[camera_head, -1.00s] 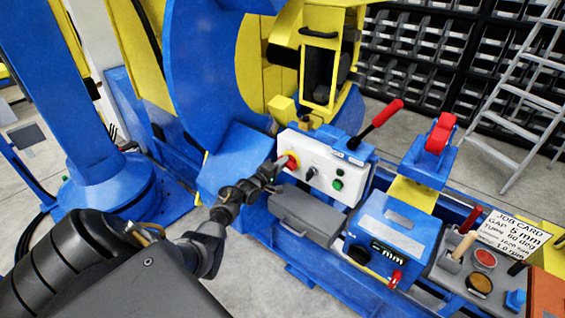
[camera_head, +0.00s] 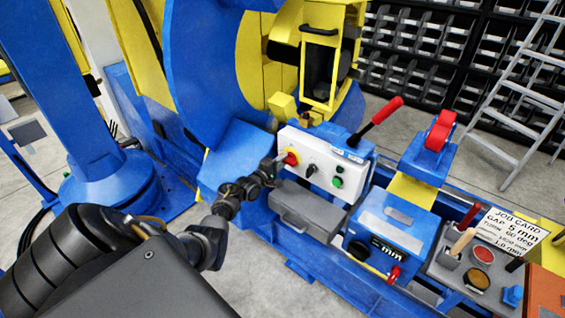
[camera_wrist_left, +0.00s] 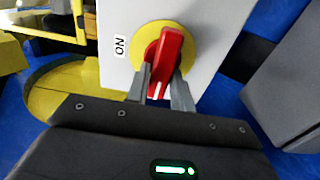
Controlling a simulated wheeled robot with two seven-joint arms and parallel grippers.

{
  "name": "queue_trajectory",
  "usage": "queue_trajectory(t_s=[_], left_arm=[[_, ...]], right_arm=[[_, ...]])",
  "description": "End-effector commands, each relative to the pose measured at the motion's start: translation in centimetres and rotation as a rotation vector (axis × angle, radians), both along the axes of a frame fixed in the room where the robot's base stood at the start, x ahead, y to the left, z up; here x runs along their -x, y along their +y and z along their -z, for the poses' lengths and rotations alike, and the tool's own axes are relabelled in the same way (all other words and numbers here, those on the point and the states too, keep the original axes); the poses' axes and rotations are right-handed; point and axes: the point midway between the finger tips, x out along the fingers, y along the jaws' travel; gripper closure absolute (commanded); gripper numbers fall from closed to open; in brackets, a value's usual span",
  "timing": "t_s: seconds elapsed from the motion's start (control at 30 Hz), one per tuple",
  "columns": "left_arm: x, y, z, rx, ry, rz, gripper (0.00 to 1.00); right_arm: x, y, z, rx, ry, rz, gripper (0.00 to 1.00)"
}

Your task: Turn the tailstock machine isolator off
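The isolator is a red handle on a yellow disc (camera_head: 291,157) at the left end of a white control box (camera_head: 322,160). In the left wrist view the red handle (camera_wrist_left: 168,60) leans a little off upright, its white-marked end low between my fingers. An ON label (camera_wrist_left: 120,45) is left of the disc. My left gripper (camera_head: 279,162) is at the handle in the head view. In the left wrist view its two fingers (camera_wrist_left: 161,82) stand close on either side of the handle's lower end; whether they press on it is unclear. My right gripper is out of view.
The box also carries a black knob (camera_head: 311,170) and a green button (camera_head: 337,182). A grey case (camera_head: 305,212) sits below it. A red-gripped lever (camera_head: 380,116) rises behind. A blue unit with a display (camera_head: 388,235) stands to the right.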

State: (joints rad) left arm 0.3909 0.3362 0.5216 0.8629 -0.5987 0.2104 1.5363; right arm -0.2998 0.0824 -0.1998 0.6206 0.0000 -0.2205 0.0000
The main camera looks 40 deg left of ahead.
Motion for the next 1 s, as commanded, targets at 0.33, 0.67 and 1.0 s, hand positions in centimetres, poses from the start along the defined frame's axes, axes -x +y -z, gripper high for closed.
queue_trajectory(t_s=[0.33,0.67,1.0], left_arm=[[0.0,0.0,0.0,-0.002,0.0,0.0,0.58],[3.5,-0.1,0.0,-0.003,0.003,0.0,0.58],[9.5,-0.2,0.1,-0.002,0.001,0.0,0.58]], right_arm=[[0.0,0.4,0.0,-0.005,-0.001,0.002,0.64],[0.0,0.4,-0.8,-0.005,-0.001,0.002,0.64],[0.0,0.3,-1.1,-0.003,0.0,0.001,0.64]])
